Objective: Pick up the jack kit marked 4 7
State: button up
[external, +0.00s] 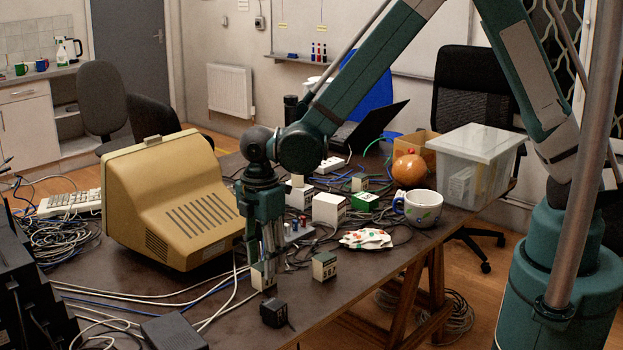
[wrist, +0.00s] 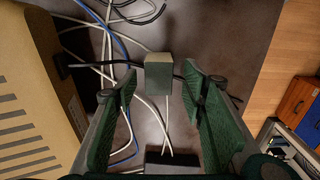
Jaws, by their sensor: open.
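My gripper (external: 263,252) points down over the near part of the table, beside the beige monitor, and is open. A small box-shaped kit (external: 262,277) with a pale top stands at my fingertips in the external view, partly hidden by them. In the wrist view a small grey-green box (wrist: 158,75) lies between my two spread fingers, with a gap on both sides. Another small kit (external: 324,266), with dark characters on its front, stands to the right of my gripper. I cannot read the marking on either kit clearly.
The beige monitor (external: 180,205) stands close on the left. A black adapter (external: 275,313) lies in front, and white and blue cables (external: 215,290) run around the kits. A patterned cloth (external: 367,239), a mug (external: 420,208) and a clear bin (external: 473,165) are to the right.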

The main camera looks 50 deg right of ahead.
jog(key=shift+w+f+b, duration=0.1)
jog(key=shift+f+b, duration=0.35)
jog(key=shift+f, duration=1.75)
jog(key=c, duration=1)
